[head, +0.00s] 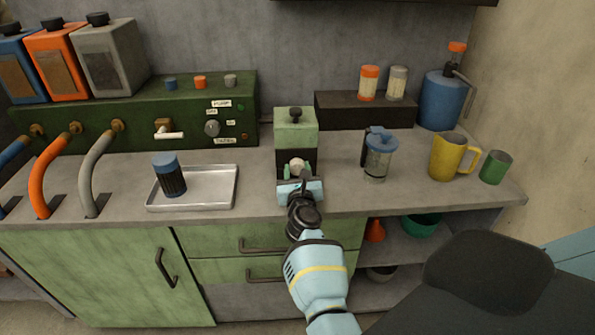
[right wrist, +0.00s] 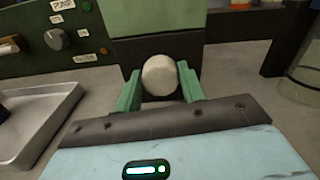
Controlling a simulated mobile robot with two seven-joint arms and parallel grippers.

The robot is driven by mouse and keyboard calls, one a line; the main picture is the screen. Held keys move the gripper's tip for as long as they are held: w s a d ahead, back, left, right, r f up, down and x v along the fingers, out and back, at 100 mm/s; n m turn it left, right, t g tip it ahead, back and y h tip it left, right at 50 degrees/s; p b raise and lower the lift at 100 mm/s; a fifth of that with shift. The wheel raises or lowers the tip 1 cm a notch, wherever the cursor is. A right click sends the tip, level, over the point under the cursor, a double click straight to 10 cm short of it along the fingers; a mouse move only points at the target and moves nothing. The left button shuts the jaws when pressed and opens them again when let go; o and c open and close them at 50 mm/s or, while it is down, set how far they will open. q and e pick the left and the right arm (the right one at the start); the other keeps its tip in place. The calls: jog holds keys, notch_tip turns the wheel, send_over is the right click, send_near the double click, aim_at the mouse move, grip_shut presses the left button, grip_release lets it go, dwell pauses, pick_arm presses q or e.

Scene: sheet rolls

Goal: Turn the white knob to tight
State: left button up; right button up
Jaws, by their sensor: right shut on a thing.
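The white knob (head: 297,166) is on the front of a small green and black box on the counter. In the right wrist view the knob (right wrist: 159,75) is round and pale, against the box's dark lower front. My right gripper (head: 298,170) is at the knob, with one green finger on each side of it. In the right wrist view the fingers (right wrist: 160,88) are closed on the knob's sides. The box (head: 296,128) has a black cap on top. No tight marking is readable on it. My left gripper is not in view.
A metal tray (head: 220,186) with a blue-lidded dark jar (head: 170,178) lies left of the box. A blue-lidded clear jug (head: 378,160), a yellow mug (head: 446,157) and a green cup (head: 494,167) stand to the right. A green pump panel (head: 80,125) is behind left.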

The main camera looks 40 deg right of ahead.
jog(key=o, duration=1)
jog(key=shift+c, duration=0.2)
